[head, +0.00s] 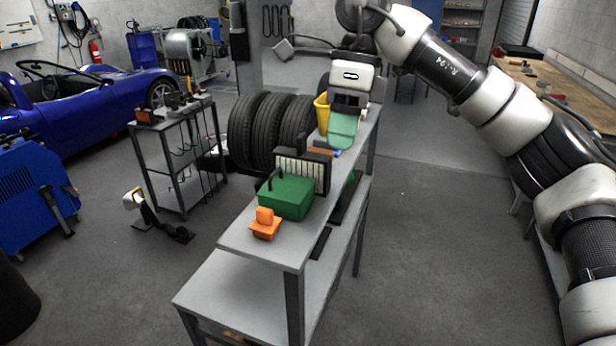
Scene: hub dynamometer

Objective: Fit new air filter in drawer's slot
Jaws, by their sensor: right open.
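A white pleated panel in a dark frame (314,174), which looks like the air filter, stands upright on the grey bench behind a green box (287,198) with a dark handle. The box hides its lower left part. I cannot make out a drawer slot clearly. My right arm comes in from the right and bends down at the top. My right gripper (350,106), below a white hand with a green light, is over the far end of the bench, beyond the panel and apart from it. It is open, with no held object visible. My left gripper is not in view.
The grey bench (240,243) also holds an orange knobbed block (265,224), a yellow cup (322,114) and a green sheet (342,131). Tyres (250,130) stand along its left side. A cart (175,150) stands farther left. The floor right of the bench is clear.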

